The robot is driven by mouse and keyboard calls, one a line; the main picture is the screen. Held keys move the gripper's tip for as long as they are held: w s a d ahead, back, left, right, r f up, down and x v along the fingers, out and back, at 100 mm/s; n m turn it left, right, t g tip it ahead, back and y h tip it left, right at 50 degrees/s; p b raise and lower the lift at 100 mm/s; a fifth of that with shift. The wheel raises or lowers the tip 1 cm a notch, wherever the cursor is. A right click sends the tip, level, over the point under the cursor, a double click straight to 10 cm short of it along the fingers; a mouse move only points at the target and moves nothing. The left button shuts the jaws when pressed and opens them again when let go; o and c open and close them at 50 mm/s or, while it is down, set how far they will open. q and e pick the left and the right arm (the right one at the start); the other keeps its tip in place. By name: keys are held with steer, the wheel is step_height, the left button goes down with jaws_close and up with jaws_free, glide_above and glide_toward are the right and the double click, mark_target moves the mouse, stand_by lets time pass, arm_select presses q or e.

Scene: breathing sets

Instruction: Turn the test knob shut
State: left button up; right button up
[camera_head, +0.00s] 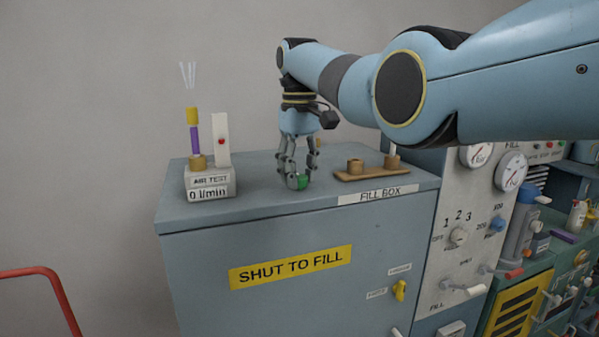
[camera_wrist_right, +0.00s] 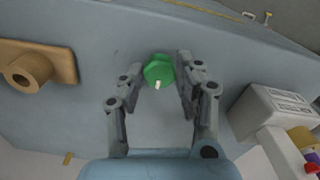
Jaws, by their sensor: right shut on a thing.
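The green test knob (camera_head: 302,182) is on top of the grey fill box. It is round and carries a white pointer mark, seen in the wrist view (camera_wrist_right: 158,70). My right gripper (camera_head: 297,176) comes down from above with its fingers on either side of the knob, shut on it. The fingers hide part of the knob in the head view. In the wrist view (camera_wrist_right: 158,82) the knob is between the fingertips. My left gripper is not in view.
An air test block (camera_head: 210,186) reading "0 l/min" stands left on the box top. A wooden holder (camera_head: 370,174) with pegs stands right of the gripper. The box front (camera_head: 240,240) bears a yellow "SHUT TO FILL" label (camera_head: 290,268). A gauge panel (camera_head: 470,215) is farther right.

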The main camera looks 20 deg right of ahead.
steer(key=m, duration=0.4)
steer(key=shift+r+m, duration=0.1)
steer(key=shift+m, duration=0.3)
steer(key=m, duration=1.4)
steer(key=shift+d, duration=0.1)
steer(key=m, duration=0.8)
steer(key=shift+m, duration=0.3)
steer(key=m, duration=0.4)
steer(key=shift+m, duration=2.2)
